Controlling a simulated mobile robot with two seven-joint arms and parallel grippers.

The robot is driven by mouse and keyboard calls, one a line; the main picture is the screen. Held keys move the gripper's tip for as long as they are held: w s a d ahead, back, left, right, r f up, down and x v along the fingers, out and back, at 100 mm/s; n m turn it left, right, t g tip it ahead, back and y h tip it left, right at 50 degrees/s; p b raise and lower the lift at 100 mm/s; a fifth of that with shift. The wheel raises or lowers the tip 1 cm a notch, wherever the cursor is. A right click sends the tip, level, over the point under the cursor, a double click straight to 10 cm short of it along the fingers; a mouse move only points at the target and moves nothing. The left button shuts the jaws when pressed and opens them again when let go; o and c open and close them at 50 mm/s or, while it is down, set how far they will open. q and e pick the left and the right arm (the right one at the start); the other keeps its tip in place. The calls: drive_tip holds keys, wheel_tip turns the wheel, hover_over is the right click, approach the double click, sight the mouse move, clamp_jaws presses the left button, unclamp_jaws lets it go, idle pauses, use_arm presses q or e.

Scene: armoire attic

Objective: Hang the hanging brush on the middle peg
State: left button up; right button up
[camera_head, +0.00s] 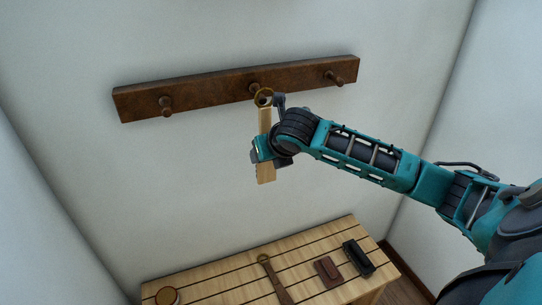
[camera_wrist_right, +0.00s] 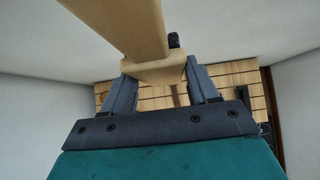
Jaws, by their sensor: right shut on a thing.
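The hanging brush (camera_head: 265,122) is a pale wooden piece with a brass-coloured ring (camera_head: 263,97) at its top. It hangs roughly upright in my right gripper (camera_head: 266,150), which is shut on it. In the right wrist view the brush (camera_wrist_right: 130,28) runs up from between the fingers of the right gripper (camera_wrist_right: 160,88). The middle peg (camera_head: 254,88) is on the dark wooden rail (camera_head: 210,88). The ring overlaps the peg's end in the head view; I cannot tell whether it is around the peg or in front of it. My left gripper is out of view.
The left peg (camera_head: 166,105) and right peg (camera_head: 334,78) are bare. Below, a slatted table (camera_head: 220,283) holds a round item (camera_head: 166,295), a long wooden item (camera_head: 275,278), a red-brown block (camera_head: 327,272) and a black block (camera_head: 357,258). The wall below the rail is clear.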

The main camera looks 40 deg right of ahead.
drive_tip(key=shift+w+d, duration=0.1)
drive_tip(key=shift+w, duration=0.2)
drive_tip(key=shift+w+d+r, duration=0.1)
drive_tip(key=shift+w+d, duration=0.05)
drive_tip(key=shift+w, duration=0.35)
clamp_jaws()
drive_tip(key=w, duration=0.3)
drive_tip(key=shift+d+f, duration=0.35)
drive_tip(key=shift+f, duration=0.05)
drive_tip(key=shift+s+f, duration=0.1)
drive_tip(key=shift+f, duration=0.1)
drive_tip(key=o, duration=1.3)
unclamp_jaws()
drive_tip(key=shift+a, duration=0.1)
drive_tip(key=shift+c, duration=0.2)
drive_tip(key=shift+s, duration=0.1)
